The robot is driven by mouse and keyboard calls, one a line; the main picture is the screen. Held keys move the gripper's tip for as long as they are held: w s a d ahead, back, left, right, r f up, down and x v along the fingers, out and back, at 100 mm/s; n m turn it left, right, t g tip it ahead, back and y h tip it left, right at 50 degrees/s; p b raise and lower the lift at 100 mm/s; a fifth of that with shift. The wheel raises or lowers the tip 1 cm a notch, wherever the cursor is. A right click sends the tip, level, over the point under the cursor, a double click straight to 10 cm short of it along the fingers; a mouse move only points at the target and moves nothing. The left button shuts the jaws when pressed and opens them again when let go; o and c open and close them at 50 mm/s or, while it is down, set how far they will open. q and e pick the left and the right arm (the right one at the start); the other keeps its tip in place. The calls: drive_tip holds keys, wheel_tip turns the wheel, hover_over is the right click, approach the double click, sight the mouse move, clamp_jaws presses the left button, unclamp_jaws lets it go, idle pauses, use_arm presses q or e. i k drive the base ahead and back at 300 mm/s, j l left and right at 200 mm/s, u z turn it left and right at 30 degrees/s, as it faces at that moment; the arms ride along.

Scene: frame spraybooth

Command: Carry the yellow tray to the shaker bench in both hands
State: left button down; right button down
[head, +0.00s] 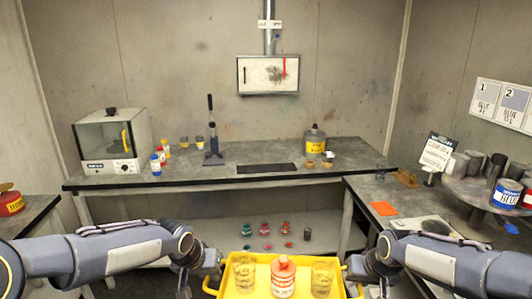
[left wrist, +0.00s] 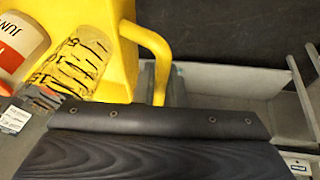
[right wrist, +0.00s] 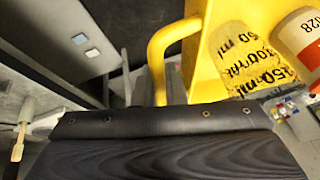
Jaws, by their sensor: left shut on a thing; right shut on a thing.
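The yellow tray (head: 263,276) is at the bottom middle of the head view, held in front of me. It carries a white-and-orange bottle (head: 283,279) between two clear measuring cups (head: 244,272) (head: 323,276), all upright. My left gripper (head: 214,263) is shut on the tray's left handle (left wrist: 157,60), and my right gripper (head: 352,266) is shut on its right handle (right wrist: 157,60). The fingertips are mostly hidden in the wrist views. The long grey bench (head: 200,174) runs along the back wall, with a windowed white machine (head: 112,142) on its left end.
The back bench also holds bottles, cups, a dark stand (head: 213,145), a dark mat (head: 267,168) and a yellow-labelled can (head: 315,140). Small coloured pots (head: 264,229) sit on its lower shelf. A side bench (head: 368,192) with a round turntable (head: 480,192) stands right, another bench (head: 30,212) left.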

sight(262, 157)
drive_tip(key=i+u, duration=0.25)
drive_tip(key=i, duration=1.15)
drive_tip(key=i+z, duration=0.2)
drive_tip(key=i, duration=0.5)
drive_tip(key=i+j+z, duration=0.2)
drive_tip(key=i, duration=0.55)
drive_tip(key=i+l+u, duration=0.1)
drive_tip(key=i+u, duration=0.15)
drive_tip(key=i, duration=0.2)
drive_tip(key=i+l+u, duration=0.3)
drive_tip(key=i, duration=0.15)
drive_tip(key=j, duration=0.1)
